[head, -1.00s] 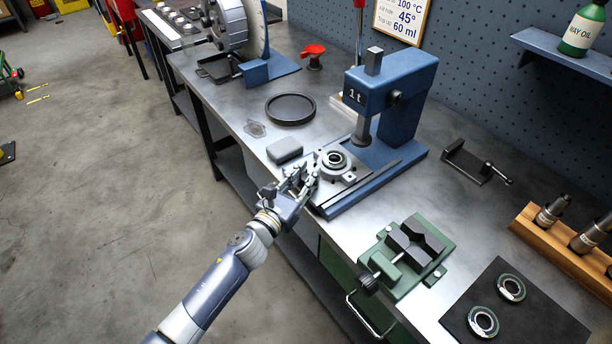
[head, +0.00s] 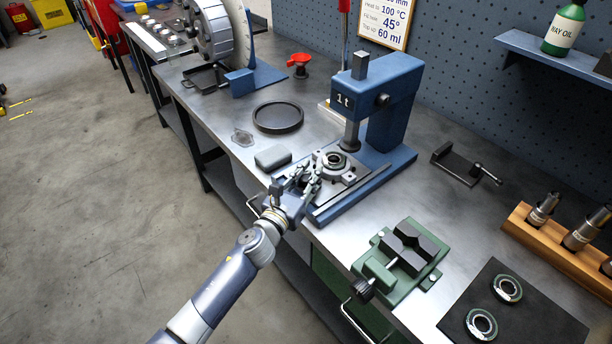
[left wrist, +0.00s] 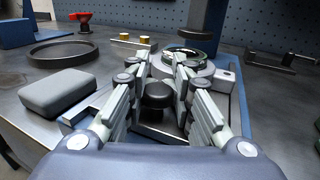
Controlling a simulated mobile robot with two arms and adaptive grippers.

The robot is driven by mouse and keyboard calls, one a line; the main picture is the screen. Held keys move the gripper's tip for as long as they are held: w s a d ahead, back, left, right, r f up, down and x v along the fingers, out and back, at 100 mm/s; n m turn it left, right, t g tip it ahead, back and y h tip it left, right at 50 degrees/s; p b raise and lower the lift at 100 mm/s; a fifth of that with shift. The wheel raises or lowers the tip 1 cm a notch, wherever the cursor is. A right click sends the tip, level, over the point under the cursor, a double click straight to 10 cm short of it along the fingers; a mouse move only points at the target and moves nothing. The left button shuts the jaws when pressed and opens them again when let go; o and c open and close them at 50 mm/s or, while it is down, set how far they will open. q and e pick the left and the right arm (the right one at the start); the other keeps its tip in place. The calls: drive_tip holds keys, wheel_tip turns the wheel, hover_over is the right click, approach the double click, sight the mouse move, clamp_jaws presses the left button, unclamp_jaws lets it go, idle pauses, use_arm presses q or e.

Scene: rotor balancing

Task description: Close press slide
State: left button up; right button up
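The blue arbor press (head: 384,100), marked 1t, stands on the bench. Its slide (head: 349,178) carries a round grey housing with a ring (head: 336,161), which sits in front of and just short of the ram (head: 350,137). My left gripper (head: 308,178) is at the slide's front end. In the left wrist view, its fingers (left wrist: 162,65) are apart, on either side of a dark round knob (left wrist: 158,96). A small gap seems to show beside the knob; firm contact cannot be seen. My right gripper is not in view.
A grey rounded block (head: 273,157) lies close left of my gripper, with a black ring tray (head: 278,117) behind it. A green vise (head: 400,262) stands to the right. A black mat (head: 520,320) holds two rings. Bench between press and vise is clear.

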use_arm(q)
drive_tip(key=o, duration=0.3)
drive_tip(key=shift+s+d+f, duration=0.1)
drive_tip(key=shift+s+d, duration=0.05)
drive_tip(key=shift+d, duration=0.1)
drive_tip(key=shift+a, duration=0.1)
drive_tip(key=shift+s+a, duration=0.4)
drive_tip(key=shift+s, duration=0.05)
drive_tip(key=v, duration=1)
drive_tip(key=shift+s+a, duration=0.1)
drive_tip(key=shift+s, duration=0.3)
